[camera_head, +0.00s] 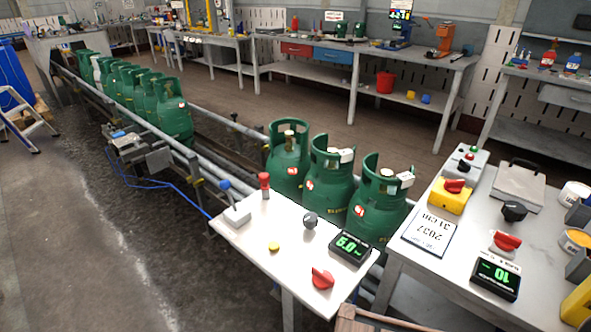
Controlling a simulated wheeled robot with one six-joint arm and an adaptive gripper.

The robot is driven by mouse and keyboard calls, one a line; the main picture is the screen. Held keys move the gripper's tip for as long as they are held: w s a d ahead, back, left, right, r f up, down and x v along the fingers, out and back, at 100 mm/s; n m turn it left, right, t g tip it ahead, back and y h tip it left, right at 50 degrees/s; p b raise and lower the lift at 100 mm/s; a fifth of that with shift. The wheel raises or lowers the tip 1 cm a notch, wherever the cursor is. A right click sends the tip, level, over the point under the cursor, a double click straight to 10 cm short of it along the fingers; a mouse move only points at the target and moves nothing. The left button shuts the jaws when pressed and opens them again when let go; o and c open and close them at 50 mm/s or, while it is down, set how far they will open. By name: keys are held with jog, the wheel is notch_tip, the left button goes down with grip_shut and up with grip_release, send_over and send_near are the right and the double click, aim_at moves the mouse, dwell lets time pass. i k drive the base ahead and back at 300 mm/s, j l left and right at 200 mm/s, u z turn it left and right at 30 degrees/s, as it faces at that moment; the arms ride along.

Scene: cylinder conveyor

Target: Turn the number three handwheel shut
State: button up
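Three green gas cylinders stand at the near end of the conveyor: a left one (288,163), a middle one (328,180) and a right one (378,205). Brass-coloured valve parts show inside their collars, too small to tell whether they are open or shut. White tags are on the middle and right collars. I cannot read a number three on any handwheel. A red handle (506,242) and a black knob (513,211) are on the right table. My gripper is not in view.
The white table (255,235) also holds a red-topped post (264,182), a yellow button (274,246) and a display (350,247). More cylinders (172,112) stand farther along the conveyor rail (180,150). The floor (85,235) at left is mostly clear.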

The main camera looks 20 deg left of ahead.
aim_at(288, 134)
jog(key=k+j, duration=0.15)
jog(key=j, duration=0.2)
jog(key=k+j, duration=0.1)
jog(key=j, duration=0.25)
jog(key=k+j+z, duration=0.1)
jog(key=j, duration=0.3)
jog(key=k+j, duration=0.2)
jog(key=j, duration=0.15)
jog(key=k+j, duration=0.15)
jog(key=j, duration=0.2)
jog(key=k+j+z, duration=0.1)
jog(key=j, duration=0.25)
jog(key=j+z, duration=0.3)
jog(key=j, duration=1.85)
jog(key=i+j, duration=0.2)
jog(key=j, duration=0.15)
jog(key=i+j+z, duration=0.1)
jog(key=j, duration=0.25)
jog(key=i+j, duration=0.25)
jog(key=i+j+z, duration=0.15)
jog(key=j, duration=0.3)
jog(key=i+j, duration=0.2)
jog(key=j, duration=0.2)
jog(key=i+j, duration=0.6)
jog(key=i+l+z, duration=0.05)
jog(key=i, duration=0.05)
